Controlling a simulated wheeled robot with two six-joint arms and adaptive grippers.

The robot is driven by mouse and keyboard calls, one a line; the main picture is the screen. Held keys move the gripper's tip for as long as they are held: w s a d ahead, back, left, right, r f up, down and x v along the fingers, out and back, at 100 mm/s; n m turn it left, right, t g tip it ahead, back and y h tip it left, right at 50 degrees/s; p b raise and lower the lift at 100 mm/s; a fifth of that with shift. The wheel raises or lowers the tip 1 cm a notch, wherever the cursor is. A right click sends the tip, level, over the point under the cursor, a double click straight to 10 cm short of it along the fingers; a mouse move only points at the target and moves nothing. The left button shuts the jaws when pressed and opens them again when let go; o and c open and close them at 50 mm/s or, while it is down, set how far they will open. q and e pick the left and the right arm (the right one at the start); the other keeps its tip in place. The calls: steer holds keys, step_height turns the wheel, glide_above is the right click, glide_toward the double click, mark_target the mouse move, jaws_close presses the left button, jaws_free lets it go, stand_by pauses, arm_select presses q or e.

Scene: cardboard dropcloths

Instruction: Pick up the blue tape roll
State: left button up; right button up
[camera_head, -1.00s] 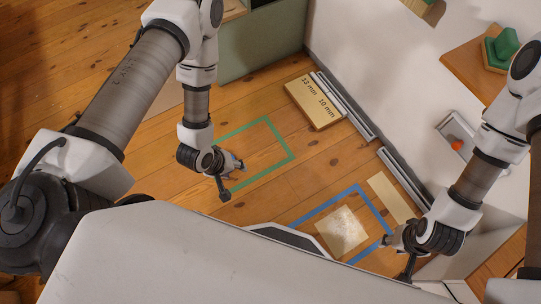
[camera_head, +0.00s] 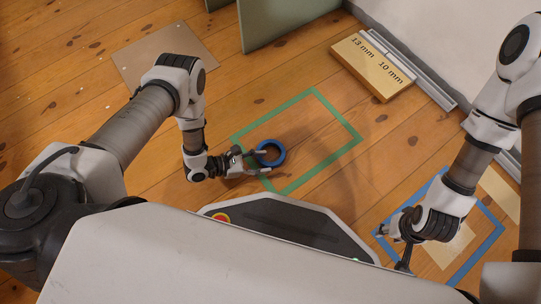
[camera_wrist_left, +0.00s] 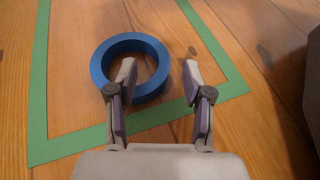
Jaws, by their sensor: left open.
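The blue tape roll (camera_head: 281,154) lies flat on the wooden floor inside the green taped outline (camera_head: 340,115). My left gripper (camera_head: 265,161) is open and low beside the roll. In the left wrist view the roll (camera_wrist_left: 98,68) is ahead and to the left of centre. There, one fingertip of my left gripper (camera_wrist_left: 158,74) overlaps the roll's hole and the other is outside its right side. The roll's right wall shows between the fingers. I cannot tell whether the fingers touch it. My right gripper (camera_head: 395,243) is over the blue taped outline (camera_head: 489,245), far from the roll.
A wooden board marked 13 mm and 10 mm (camera_head: 372,66) lies at the upper right beside metal strips (camera_head: 425,75). A grey-green panel (camera_head: 285,20) stands at the top. A flat brown sheet (camera_head: 165,52) lies at the upper left. Floor inside the green outline is otherwise clear.

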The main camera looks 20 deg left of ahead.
mark_target(275, 162)
arm_select(q)
steer(key=b+x, duration=0.1)
steer(key=x, duration=0.1)
steer(key=b+x, duration=0.1)
steer(key=x, duration=0.1)
steer(key=shift+f+b, duration=0.35)
steer(key=shift+f, duration=0.15)
steer(key=shift+w+d+r, duration=0.1)
steer(key=shift+d+r, duration=0.05)
jaws_close()
